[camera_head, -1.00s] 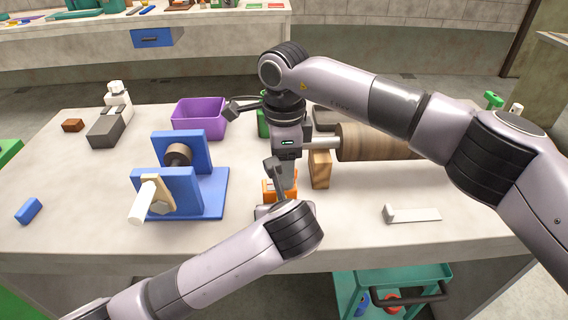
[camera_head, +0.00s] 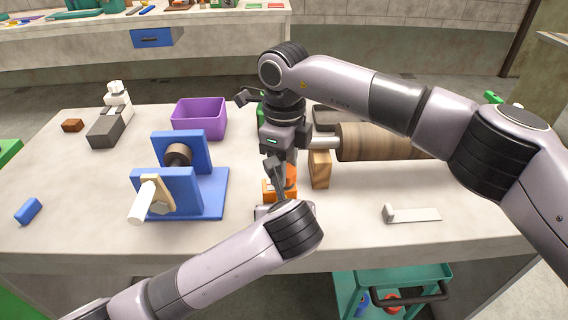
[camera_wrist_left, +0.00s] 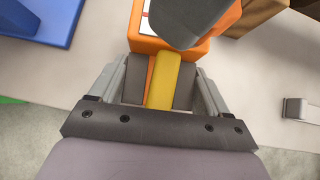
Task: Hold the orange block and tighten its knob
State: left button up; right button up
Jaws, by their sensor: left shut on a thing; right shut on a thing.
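The orange block (camera_head: 268,190) is near the front edge of the table, in the middle of the head view. In the left wrist view the block (camera_wrist_left: 196,49) shows a white patch and a yellow bar (camera_wrist_left: 163,80). My left gripper (camera_wrist_left: 155,78) is shut on the near part of the block, with the yellow bar between its fingers. My right gripper (camera_head: 286,174) points down onto the block from above and is shut, apparently on the knob. The knob is mostly hidden by my right gripper, so its seating cannot be seen.
A blue stand (camera_head: 205,190) with a roller is left of the block. A wooden block (camera_head: 319,168) and a large wooden cylinder (camera_head: 375,142) are close on the right. A purple bin (camera_head: 200,118) stands behind. A white L-shaped piece (camera_head: 412,214) lies front right.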

jog(key=shift+m, duration=0.8)
jog(key=o, duration=0.8)
notch_tip(320, 180, up, 12)
